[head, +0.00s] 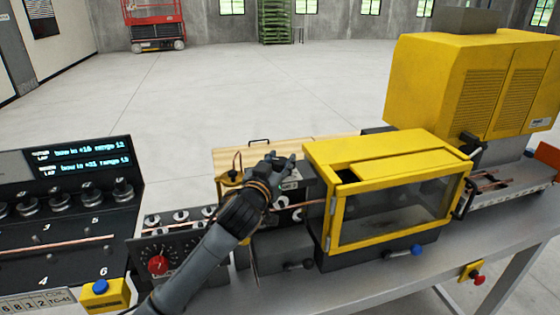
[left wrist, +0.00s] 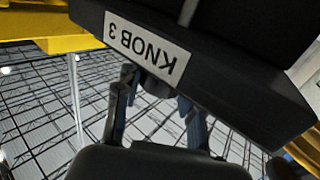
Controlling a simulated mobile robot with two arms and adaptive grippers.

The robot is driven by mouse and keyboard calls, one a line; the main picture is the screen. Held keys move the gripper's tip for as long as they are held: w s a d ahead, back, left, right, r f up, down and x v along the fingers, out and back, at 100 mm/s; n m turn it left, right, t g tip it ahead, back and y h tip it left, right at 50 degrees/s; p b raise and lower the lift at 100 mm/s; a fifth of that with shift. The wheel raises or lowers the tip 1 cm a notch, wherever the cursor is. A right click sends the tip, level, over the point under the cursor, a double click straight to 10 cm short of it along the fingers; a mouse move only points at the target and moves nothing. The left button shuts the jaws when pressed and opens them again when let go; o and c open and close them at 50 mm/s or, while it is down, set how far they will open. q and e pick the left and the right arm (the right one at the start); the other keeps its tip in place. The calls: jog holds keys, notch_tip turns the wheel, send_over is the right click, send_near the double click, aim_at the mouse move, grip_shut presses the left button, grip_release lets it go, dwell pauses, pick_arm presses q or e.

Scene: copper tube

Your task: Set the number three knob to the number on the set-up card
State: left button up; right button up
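The black housing with the white "KNOB 3" label (left wrist: 148,47) fills the top of the left wrist view, with the text upside down. A dark round knob (left wrist: 156,85) sticks out just below the label. My left gripper (left wrist: 156,92) has its two fingers apart, one on each side of this knob; firm contact cannot be told. In the head view my left gripper (head: 285,163) is at the black unit left of the yellow guard, and hides the knob there. I cannot make out a set-up card. My right gripper is not in view.
A yellow guard box with a clear window (head: 390,215) stands right of my left gripper. A dial panel with a red knob (head: 158,265) is at its left. A control panel (head: 60,195) with lit displays (head: 85,160) stands far left. Open floor lies behind.

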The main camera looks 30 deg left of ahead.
pick_arm(q)
jog(key=shift+c, duration=1.2)
jog(key=shift+y, duration=0.3)
jog(key=n+g+y+b, duration=0.1)
jog(key=n+y+b, duration=0.1)
jog(key=shift+d+f+y, duration=0.1)
jog(key=shift+f+y, duration=0.05)
jog(key=shift+y, duration=0.15)
jog(key=n+g+y+b, duration=0.3)
jog(key=b, duration=0.1)
jog(key=n+g+y+b, duration=0.3)
jog(key=y+b, duration=0.1)
jog(key=b, duration=0.1)
jog(key=shift+w+f+n+g+y+b, duration=0.1)
jog(key=shift+f+n+g+y+b, duration=0.05)
jog(key=shift+n+g+y+b, duration=0.2)
jog(key=shift+r+n+g+y+b, duration=0.3)
jog(key=shift+n+g+y+b, duration=0.35)
jog(key=shift+n+g+b, duration=0.45)
jog(key=shift+g, duration=0.25)
jog(key=o, duration=1.2)
